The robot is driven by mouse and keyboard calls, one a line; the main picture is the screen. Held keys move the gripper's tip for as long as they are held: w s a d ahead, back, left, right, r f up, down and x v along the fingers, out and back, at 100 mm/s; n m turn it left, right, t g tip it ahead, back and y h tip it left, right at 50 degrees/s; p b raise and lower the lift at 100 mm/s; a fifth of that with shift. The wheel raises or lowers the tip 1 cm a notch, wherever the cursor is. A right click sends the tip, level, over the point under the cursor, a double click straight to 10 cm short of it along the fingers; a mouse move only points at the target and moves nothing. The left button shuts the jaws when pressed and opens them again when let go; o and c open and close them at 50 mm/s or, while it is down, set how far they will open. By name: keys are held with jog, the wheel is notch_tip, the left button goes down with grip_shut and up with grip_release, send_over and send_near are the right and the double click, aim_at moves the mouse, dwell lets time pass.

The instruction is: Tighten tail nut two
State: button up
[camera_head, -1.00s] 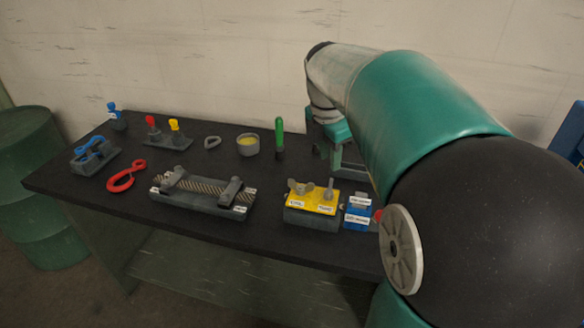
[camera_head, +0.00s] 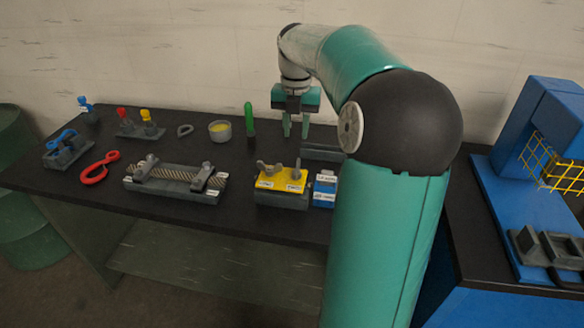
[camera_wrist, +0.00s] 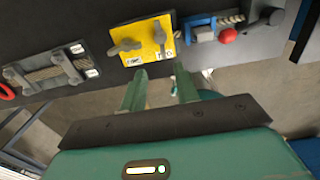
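A yellow plate on a grey block (camera_head: 282,198) carries two wing nuts. The left nut (camera_head: 268,168) has broad wings; the right nut (camera_head: 297,170) shows as a narrow upright shape. The wrist view shows the yellow plate (camera_wrist: 151,57), the left nut (camera_wrist: 125,47) and the right nut (camera_wrist: 160,34). Small white labels sit on the plate, too small to read, so I cannot tell which nut is number two. My gripper (camera_head: 296,129) points down behind the block, above the table, apart from both nuts. Its fingers (camera_wrist: 159,88) are open and empty.
A blue block (camera_head: 324,189) stands close right of the yellow one; the wrist view shows a red knob (camera_wrist: 228,36) there. A grey rope fixture (camera_head: 175,183) and red hook (camera_head: 99,168) lie left.

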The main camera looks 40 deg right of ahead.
aim_at(296, 167)
notch_tip(296, 167, down, 13)
jog(key=shift+s+d+r, duration=0.1)
dwell(0.3)
jog(key=shift+c, duration=0.2)
jog(key=c, duration=0.6)
